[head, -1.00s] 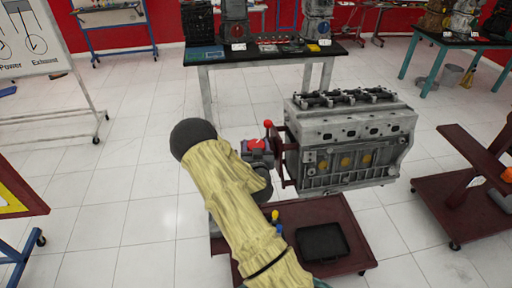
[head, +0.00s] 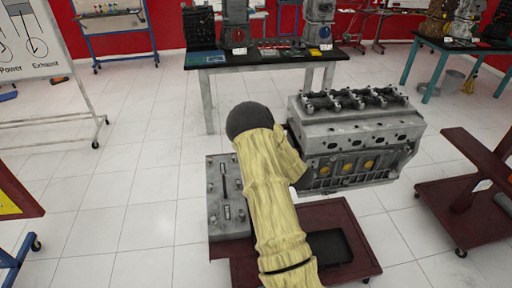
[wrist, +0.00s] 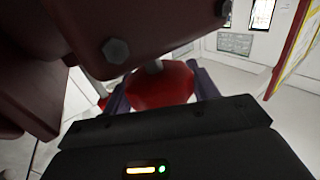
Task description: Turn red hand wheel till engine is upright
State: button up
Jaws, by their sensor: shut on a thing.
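The grey engine block (head: 362,133) hangs on a dark red stand (head: 350,225). In the head view its top deck with the valve gear faces up and its near side shows round orange plugs. In the wrist view the red hand wheel (wrist: 158,92) sits between the two fingers of my gripper (wrist: 163,82), which is shut on it. My sleeved arm hides the wheel and my gripper in the head view. A dark red bracket with bolts (wrist: 115,48) is close above the wheel in the wrist view.
A grey panel with slots (head: 226,195) is on the left of the stand. A black tray (head: 328,247) lies on the stand's base. Another red stand (head: 470,205) is at right, and a table (head: 265,60) stands behind. Tiled floor is free at left.

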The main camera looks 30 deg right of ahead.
jog(key=shift+y, duration=0.3)
jog(key=o, duration=1)
jog(key=b+v, duration=0.2)
jog(key=v, duration=0.6)
jog(key=b+v, duration=0.3)
jog(key=v, duration=0.6)
jog(key=shift+s+d+r, duration=0.1)
jog(key=shift+s+r, duration=0.1)
